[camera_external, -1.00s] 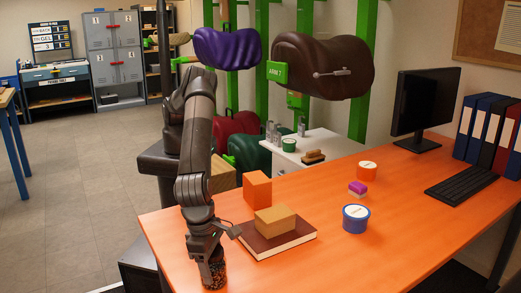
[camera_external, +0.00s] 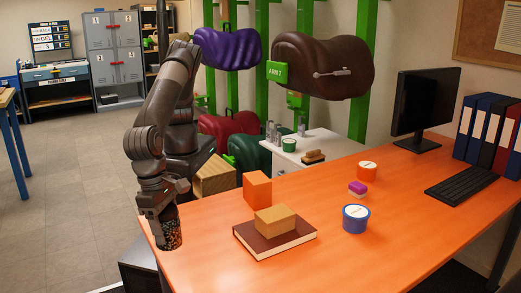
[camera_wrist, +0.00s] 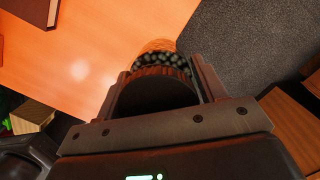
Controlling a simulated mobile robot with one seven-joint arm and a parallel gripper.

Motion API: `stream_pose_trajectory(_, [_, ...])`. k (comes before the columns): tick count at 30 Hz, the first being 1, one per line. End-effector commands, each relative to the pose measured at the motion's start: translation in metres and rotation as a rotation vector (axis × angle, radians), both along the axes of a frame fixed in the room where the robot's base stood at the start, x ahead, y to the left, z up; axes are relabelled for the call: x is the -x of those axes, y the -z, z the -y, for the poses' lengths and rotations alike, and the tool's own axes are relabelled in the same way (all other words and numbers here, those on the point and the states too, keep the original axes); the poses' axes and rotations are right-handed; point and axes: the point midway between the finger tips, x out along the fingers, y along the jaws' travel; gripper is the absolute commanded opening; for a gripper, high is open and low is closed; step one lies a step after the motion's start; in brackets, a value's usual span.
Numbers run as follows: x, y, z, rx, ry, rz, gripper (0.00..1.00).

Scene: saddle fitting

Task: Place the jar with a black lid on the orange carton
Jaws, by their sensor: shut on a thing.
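The jar with a black lid (camera_external: 170,236) is in my gripper (camera_external: 160,213) at the left edge of the orange desk, lid toward the gripper. In the wrist view, the dark lid (camera_wrist: 155,93) sits between the fingers of my gripper (camera_wrist: 161,70), with dark beads and an orange-brown part of the jar beyond it. Whether the jar touches the desk is hard to tell. The orange carton (camera_external: 257,188) is a plain cube standing on the desk, to the right of and farther back than the jar; its top is bare.
A tan block (camera_external: 275,221) lies on a brown book (camera_external: 290,240) in front of the carton. The desk (camera_external: 225,270) is clear at the front.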

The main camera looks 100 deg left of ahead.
Motion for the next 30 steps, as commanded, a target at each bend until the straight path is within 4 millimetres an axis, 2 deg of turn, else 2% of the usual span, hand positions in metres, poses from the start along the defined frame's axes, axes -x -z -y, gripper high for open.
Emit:
stream_pose_trajectory(4, [0.008,-0.006,0.001,0.002,0.0,0.001,0.25])
stream_pose_trajectory(8, [0.007,-0.01,-0.004,0.001,-0.019,0.003,0.25])
stream_pose_trajectory(13, [-0.004,-0.025,-0.032,-0.004,-0.137,0.01,0.25])
stream_pose_trajectory(20, [-0.025,-0.054,-0.106,-0.012,-0.455,0.022,0.25])
stream_pose_trajectory(30, [-0.039,-0.09,-0.23,-0.011,-0.987,0.029,0.25])
